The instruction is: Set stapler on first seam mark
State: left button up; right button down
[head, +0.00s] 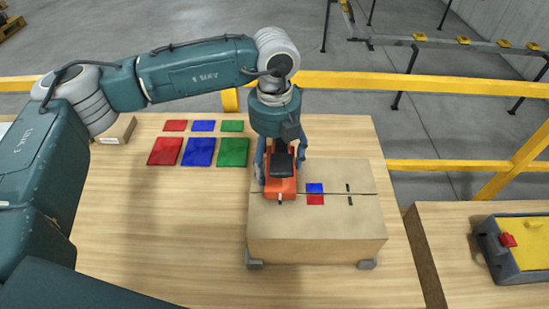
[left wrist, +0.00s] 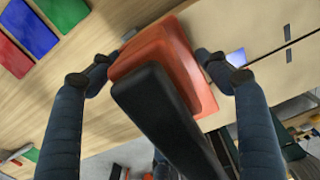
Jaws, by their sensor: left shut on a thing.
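The orange stapler (head: 281,188) with a black top is at the left part of the cardboard box (head: 315,232), over the seam line. It also shows in the left wrist view (left wrist: 160,65). My left gripper (head: 281,168) reaches down from above and is shut on the stapler, one finger on each side. I cannot tell whether the stapler touches the box top. Any mark under the stapler is hidden. My right gripper is not in view.
Small and large red, blue and green squares, such as the large green one (head: 232,152), lie on the wooden table (head: 170,240) left of the box. A smaller box (head: 116,130) is behind my left arm. A grey case with a yellow top (head: 524,243) stands on the right table.

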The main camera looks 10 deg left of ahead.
pick_arm(q)
jog(key=shift+w+f, duration=0.1)
jog(key=shift+f, duration=0.25)
jog(key=shift+f, duration=0.1)
jog(key=o, duration=2)
